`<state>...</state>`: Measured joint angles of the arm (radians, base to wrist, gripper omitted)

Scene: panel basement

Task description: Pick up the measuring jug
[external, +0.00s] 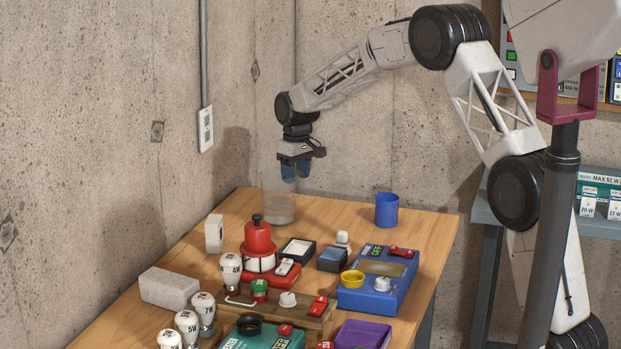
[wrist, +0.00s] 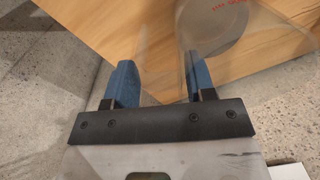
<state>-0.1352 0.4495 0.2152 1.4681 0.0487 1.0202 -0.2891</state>
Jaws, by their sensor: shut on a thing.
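The measuring jug (external: 279,207) is a clear, see-through vessel at the far left corner of the wooden table in the external view. My gripper (external: 295,171) points down at its upper rim, with blue fingertips. In the wrist view the jug's round base (wrist: 217,25) with red marks shows beyond the fingers, and its clear wall runs up between them. The two blue fingers of my gripper (wrist: 158,88) stand apart, shut on the jug's clear wall or rim. The exact contact is hard to see through the transparent material. I cannot tell whether the base touches the table.
A blue cup (external: 387,210) stands right of the jug. A red bell-shaped object (external: 258,238), a grey block (external: 168,288), several bulbs (external: 188,328) and a blue box (external: 378,280) crowd the table's front. The concrete wall (external: 160,110) is close behind the jug.

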